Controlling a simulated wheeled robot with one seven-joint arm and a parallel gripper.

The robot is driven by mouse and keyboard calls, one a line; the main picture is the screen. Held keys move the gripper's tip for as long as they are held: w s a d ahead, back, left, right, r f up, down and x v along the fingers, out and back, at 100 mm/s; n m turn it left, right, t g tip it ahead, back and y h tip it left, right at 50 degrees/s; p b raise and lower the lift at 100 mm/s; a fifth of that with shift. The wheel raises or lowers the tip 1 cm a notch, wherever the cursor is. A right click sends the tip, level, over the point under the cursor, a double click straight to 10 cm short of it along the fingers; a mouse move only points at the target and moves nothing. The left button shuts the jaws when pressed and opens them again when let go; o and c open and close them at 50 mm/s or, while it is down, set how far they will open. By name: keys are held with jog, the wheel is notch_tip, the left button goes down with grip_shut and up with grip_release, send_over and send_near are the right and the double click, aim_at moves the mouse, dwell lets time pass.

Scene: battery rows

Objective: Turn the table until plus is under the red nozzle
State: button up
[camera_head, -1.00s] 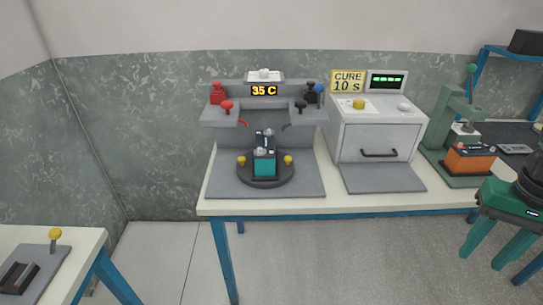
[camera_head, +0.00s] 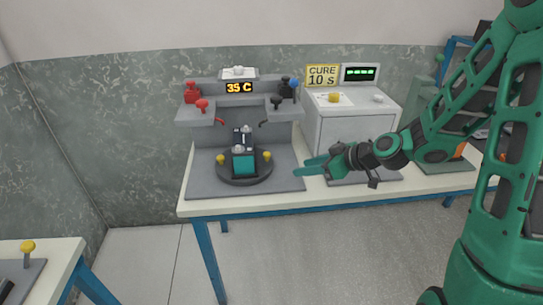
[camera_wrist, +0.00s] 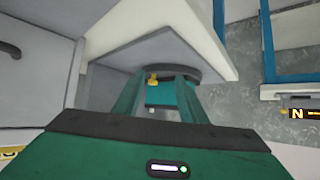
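The round dark turntable (camera_head: 244,181) sits on a grey base plate, with a yellow knob (camera_head: 221,160) at its left and another yellow knob (camera_head: 267,157) at its right. A teal and black battery (camera_head: 244,165) stands upright on it, one grey terminal at the front and one behind. I cannot read which terminal is plus. The red nozzle (camera_head: 219,121) is above and left of the battery. My gripper (camera_head: 304,168) is right of the turntable, apart from it, pointing left. In the wrist view its fingers are spread and empty, with the turntable (camera_wrist: 182,73) and battery beyond.
A dark nozzle (camera_head: 263,124) hangs on the station's right side, below a "35 C" display (camera_head: 239,88). A grey cure oven (camera_head: 345,128) stands close behind my gripper. The bench front (camera_head: 250,207) is clear. Another table (camera_head: 55,255) is at lower left.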

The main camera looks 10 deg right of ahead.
aim_at(268, 154)
jog(key=shift+t+y, duration=0.7)
jog(key=shift+t, duration=0.2)
jog(key=w+a, duration=0.1)
jog(key=w+a+r, duration=0.1)
jog(key=w, duration=0.1)
jog(key=shift+w+a+r, duration=0.2)
jog(key=shift+w+a, duration=0.25)
jog(key=shift+w, duration=0.1)
jog(key=x, duration=1)
jog(key=shift+a, duration=0.1)
jog(key=shift+c, duration=0.3)
grip_shut()
